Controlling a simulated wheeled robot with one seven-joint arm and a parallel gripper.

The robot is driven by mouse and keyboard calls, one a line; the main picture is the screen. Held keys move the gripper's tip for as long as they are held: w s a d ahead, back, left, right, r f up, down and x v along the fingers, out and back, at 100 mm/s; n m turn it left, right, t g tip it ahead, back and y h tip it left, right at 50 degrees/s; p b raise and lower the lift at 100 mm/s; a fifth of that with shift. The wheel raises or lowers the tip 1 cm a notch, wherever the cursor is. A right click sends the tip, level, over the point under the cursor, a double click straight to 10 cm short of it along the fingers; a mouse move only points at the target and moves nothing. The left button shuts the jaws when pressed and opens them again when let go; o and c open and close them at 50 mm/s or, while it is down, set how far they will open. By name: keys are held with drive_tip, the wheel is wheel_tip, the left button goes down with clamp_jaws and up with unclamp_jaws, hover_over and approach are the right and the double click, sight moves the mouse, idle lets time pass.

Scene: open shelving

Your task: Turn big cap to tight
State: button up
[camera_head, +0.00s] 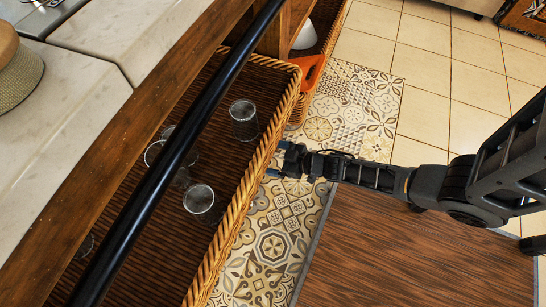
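My gripper (277,159) is at the right outer rim of a wicker basket (239,215), pointing left. Its two fingers look spread apart, with nothing seen between them. No thing is plainly a big cap. Several clear glass vessels are in the basket: one at the far right (244,119), one nearer (199,199), and others partly hidden by a black bar. Whether any has a cap cannot be told. At the upper left, a ribbed greenish round container (20,82) with a brown wooden top (6,43) stands on a pale counter, cut off by the frame edge.
A black bar (185,140) crosses above the basket, along a wooden shelf edge (120,118). A second basket (323,68) holds an orange item (309,71) and a white one (305,37). A brown mat (400,250) and tiled floor (425,70) lie to the right, mostly clear.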

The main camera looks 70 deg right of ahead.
drive_tip(key=shift+m+y, duration=0.3)
drive_tip(key=shift+m, duration=0.1)
idle(0.3)
drive_tip(key=o, duration=0.7)
drive_tip(key=p+v, duration=0.2)
drive_tip(key=v, duration=0.5)
drive_tip(key=shift+s+r, duration=0.2)
drive_tip(key=shift+s, duration=0.15)
drive_tip(key=shift+d, duration=0.1)
